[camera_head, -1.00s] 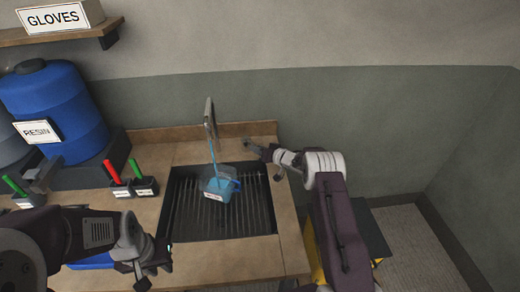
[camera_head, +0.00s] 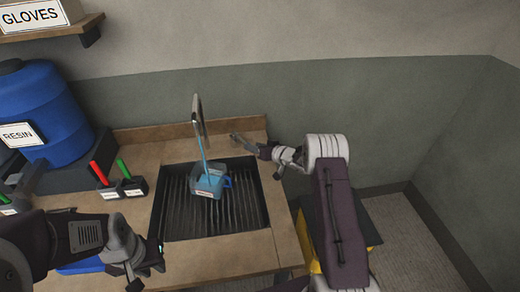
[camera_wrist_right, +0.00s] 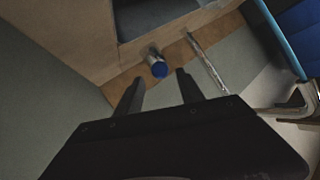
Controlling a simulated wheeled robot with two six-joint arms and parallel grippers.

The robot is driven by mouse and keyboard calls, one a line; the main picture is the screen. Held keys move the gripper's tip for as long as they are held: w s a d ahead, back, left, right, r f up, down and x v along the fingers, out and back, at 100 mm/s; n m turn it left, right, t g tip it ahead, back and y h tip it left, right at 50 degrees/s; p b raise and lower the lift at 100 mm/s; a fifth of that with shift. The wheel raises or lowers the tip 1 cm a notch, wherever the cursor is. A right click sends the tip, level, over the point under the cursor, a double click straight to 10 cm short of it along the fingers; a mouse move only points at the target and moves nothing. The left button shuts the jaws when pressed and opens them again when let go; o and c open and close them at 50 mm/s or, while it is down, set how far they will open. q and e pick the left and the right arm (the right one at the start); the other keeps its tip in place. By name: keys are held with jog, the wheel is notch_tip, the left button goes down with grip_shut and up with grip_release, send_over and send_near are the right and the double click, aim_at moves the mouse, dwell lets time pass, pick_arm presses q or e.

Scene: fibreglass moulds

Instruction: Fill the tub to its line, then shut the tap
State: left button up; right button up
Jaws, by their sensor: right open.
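The tub (camera_head: 207,184), a small clear-blue container with a blue handle, stands on the sink grid. A blue stream (camera_head: 204,157) runs into it from the tap (camera_head: 197,112). Its fill line and exact level are too small to tell. My right gripper (camera_head: 236,138) is open, just right of the tap. In the right wrist view, a blue-ended metal knob (camera_wrist_right: 158,67) lies just beyond and between the open fingers (camera_wrist_right: 159,88), apparently not gripped; the metal spout (camera_wrist_right: 207,64) is beside it. My left gripper (camera_head: 147,272) looks open and empty, at the lower left.
The ribbed sink (camera_head: 240,215) is set in a wooden counter (camera_head: 225,255). A blue resin drum (camera_head: 45,110) stands at the left, near holders with a red marker (camera_head: 99,173) and a green marker (camera_head: 123,168). A gloves sign (camera_head: 31,16) hangs on the shelf above.

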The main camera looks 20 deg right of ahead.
jog(key=shift+v, duration=2.1)
